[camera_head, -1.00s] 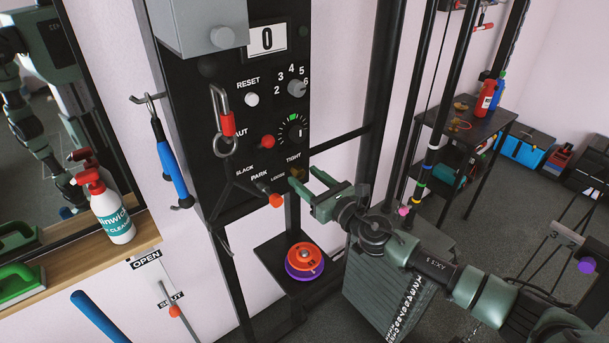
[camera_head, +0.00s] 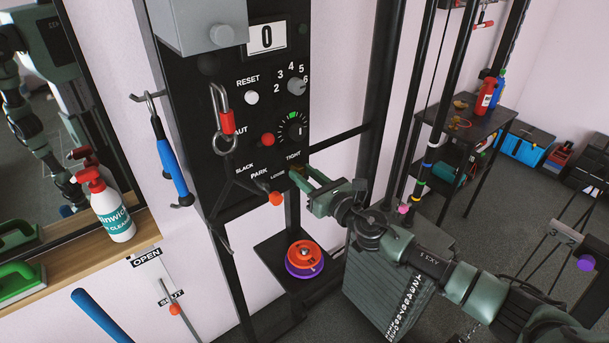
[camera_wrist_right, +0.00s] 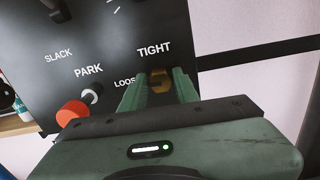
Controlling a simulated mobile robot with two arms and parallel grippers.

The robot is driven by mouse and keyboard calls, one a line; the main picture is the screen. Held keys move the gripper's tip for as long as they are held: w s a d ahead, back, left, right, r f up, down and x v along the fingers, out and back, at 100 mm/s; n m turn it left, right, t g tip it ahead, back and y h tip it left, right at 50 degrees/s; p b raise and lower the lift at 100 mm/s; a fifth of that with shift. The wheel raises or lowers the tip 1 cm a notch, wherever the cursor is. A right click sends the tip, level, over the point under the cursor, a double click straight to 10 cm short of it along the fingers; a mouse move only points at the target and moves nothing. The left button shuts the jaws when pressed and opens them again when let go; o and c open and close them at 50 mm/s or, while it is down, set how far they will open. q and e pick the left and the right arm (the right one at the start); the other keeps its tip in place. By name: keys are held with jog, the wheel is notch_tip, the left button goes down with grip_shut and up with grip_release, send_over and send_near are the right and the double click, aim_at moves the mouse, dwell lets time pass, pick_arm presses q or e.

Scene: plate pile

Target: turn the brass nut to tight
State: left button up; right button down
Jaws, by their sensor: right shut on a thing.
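The brass nut (camera_wrist_right: 160,79) sits on the black panel (camera_wrist_right: 110,60) between the words TIGHT and LOOSE. In the right wrist view my right gripper (camera_wrist_right: 160,92) has its two green fingers on either side of the nut, shut on it. The fingers hide part of the nut. In the head view the right gripper (camera_head: 304,178) reaches the panel's lower right edge from the right, and its fingertips largely cover the nut. My left gripper is not directly in view.
A lever with an orange-red knob (camera_head: 276,198) sticks out left of the nut near PARK. A red knob (camera_head: 267,139) and a dial (camera_head: 293,128) are above. A small shelf with orange and purple plates (camera_head: 304,260) is below. A black frame post (camera_head: 378,90) stands to the right.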

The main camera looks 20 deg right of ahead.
jog(key=m, duration=0.8)
jog(key=shift+d+m, duration=0.15)
jog(key=shift+m, duration=0.15)
jog(key=m+p, duration=0.1)
jog(key=m, duration=0.3)
jog(key=shift+f, duration=0.1)
jog(key=shift+m+p, duration=0.45)
jog(key=shift+m, duration=1.95)
jog(key=shift+f, duration=0.1)
jog(key=c, duration=1.1)
grip_release()
